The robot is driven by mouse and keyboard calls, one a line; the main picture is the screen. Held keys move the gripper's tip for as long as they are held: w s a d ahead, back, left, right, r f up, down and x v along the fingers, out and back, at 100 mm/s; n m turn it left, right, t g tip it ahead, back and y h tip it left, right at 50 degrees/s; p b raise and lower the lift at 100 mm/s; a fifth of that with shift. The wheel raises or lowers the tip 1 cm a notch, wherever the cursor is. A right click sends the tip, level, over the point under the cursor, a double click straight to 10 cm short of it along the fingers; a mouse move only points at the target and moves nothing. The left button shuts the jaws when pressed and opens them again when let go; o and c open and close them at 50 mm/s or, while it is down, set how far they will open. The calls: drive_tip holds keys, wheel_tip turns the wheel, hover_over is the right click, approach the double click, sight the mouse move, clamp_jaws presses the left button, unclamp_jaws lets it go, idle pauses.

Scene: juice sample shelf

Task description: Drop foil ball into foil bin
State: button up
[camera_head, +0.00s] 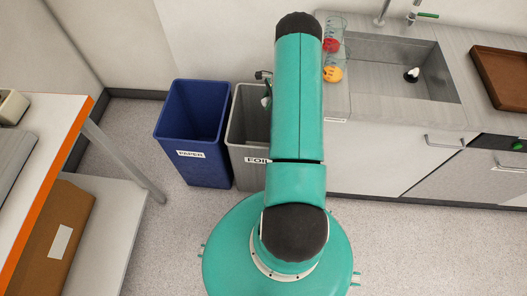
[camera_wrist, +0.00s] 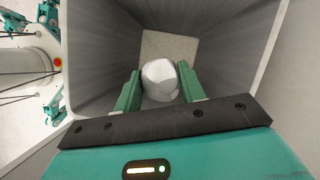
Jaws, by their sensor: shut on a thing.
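The foil ball (camera_wrist: 160,80) is a whitish, faceted lump between the two green fingers of my gripper (camera_wrist: 160,88) in the wrist view. My gripper is shut on it. The grey foil bin (camera_wrist: 105,45) surrounds the ball and fingers in the wrist view, with its floor visible below the ball. In the head view the foil bin (camera_head: 243,130) stands beside the counter, with its "FOIL" label partly covered by my arm. My gripper shows only in small part at the bin's opening in the head view, and the ball is hidden there.
A blue bin labelled "PAPER" (camera_head: 190,130) stands left of the foil bin. A counter (camera_head: 365,100) with a sink (camera_head: 395,72) is on the right, with glass containers holding a red and an orange thing (camera_head: 333,74) near its left edge. An orange-edged table (camera_head: 45,190) is at left.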

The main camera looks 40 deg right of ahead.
wheel_tip(320, 180, down, 5)
drive_tip(key=shift+w, duration=0.1)
idle(0.3)
drive_tip(key=o, duration=1)
drive_tip(key=shift+o, duration=0.2)
drive_tip(key=shift+a, duration=0.1)
drive_tip(key=v, duration=1.2)
drive_tip(key=shift+w+r, duration=0.1)
